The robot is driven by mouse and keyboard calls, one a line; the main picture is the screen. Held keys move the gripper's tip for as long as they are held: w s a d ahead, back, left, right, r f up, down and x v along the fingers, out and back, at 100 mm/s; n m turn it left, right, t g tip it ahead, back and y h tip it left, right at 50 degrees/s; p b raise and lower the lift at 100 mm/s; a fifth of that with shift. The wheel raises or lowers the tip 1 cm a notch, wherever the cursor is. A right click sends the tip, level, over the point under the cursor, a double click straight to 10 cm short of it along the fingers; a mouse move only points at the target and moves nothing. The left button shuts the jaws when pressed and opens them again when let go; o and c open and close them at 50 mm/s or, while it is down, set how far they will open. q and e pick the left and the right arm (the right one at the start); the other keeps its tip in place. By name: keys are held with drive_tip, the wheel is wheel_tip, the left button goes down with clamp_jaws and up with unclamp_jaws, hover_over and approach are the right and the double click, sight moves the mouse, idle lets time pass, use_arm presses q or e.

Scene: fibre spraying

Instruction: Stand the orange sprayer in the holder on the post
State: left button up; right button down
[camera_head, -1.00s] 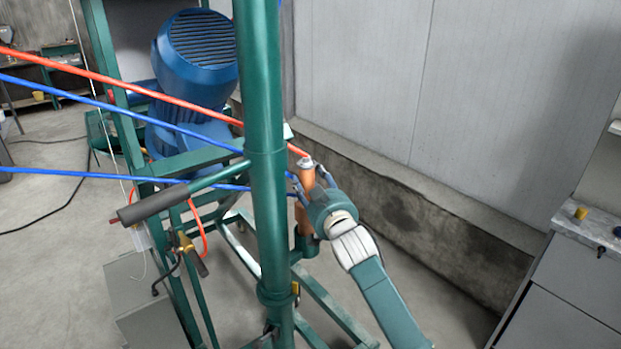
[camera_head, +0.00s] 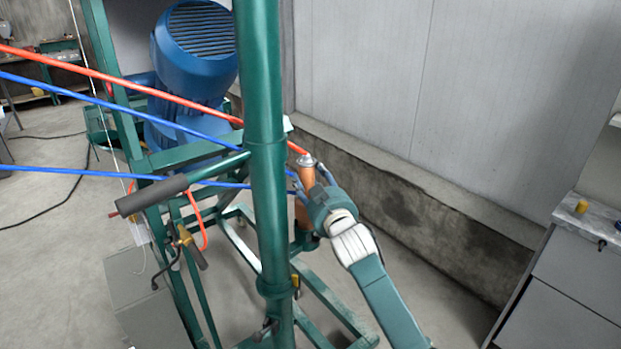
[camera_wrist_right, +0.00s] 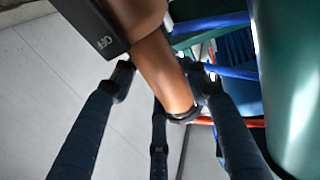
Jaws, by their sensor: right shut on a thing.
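The orange sprayer (camera_head: 303,213) is upright, tilted slightly, just right of the green post (camera_head: 265,190), with a grey cap on top. My right gripper (camera_head: 311,190) is shut on it from the right. A dark green holder (camera_head: 303,241) on the post is at the sprayer's lower end; I cannot tell whether the sprayer sits in it. In the right wrist view the sprayer (camera_wrist_right: 160,70) runs between my dark fingers (camera_wrist_right: 160,85), with a black part marked OFF (camera_wrist_right: 85,25) beside it. My left gripper is not in view.
A red hose (camera_head: 120,82) and blue hoses (camera_head: 100,105) cross to the post from the left. A blue motor (camera_head: 195,70) stands behind it. A black-sleeved bar (camera_head: 152,195) sticks out left. A grey cabinet (camera_head: 570,270) is at the right, with open floor before it.

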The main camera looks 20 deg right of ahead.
drive_tip(key=c, duration=0.8)
unclamp_jaws()
drive_tip(key=shift+c, duration=0.2)
drive_tip(key=shift+s+f, duration=0.1)
drive_tip(key=shift+f, duration=0.35)
drive_tip(key=s, duration=1.2)
wheel_tip(320, 180, down, 22)
drive_tip(key=s+g, duration=0.1)
drive_tip(key=g, duration=0.3)
drive_tip(key=s+f+g, duration=0.1)
drive_tip(key=s+f, duration=0.3)
drive_tip(key=f, duration=0.4)
drive_tip(key=s+f+n+g, duration=0.1)
drive_tip(key=s+f+g, duration=0.15)
drive_tip(key=f, duration=0.45)
drive_tip(key=s+f+g, duration=0.1)
drive_tip(key=s+f, duration=0.4)
drive_tip(key=f, duration=0.3)
drive_tip(key=s+f+g, duration=0.4)
drive_tip(key=s+f, duration=1.3)
drive_tip(key=s, duration=0.3)
drive_tip(key=s+f+g, duration=0.2)
drive_tip(key=s+f, duration=0.2)
drive_tip(key=s, duration=0.8)
drive_tip(key=s+f+n+g, duration=0.1)
drive_tip(key=s+f, duration=0.3)
drive_tip(key=s, duration=0.8)
drive_tip(key=shift+s+d+g, duration=0.15)
drive_tip(key=shift+g, duration=0.6)
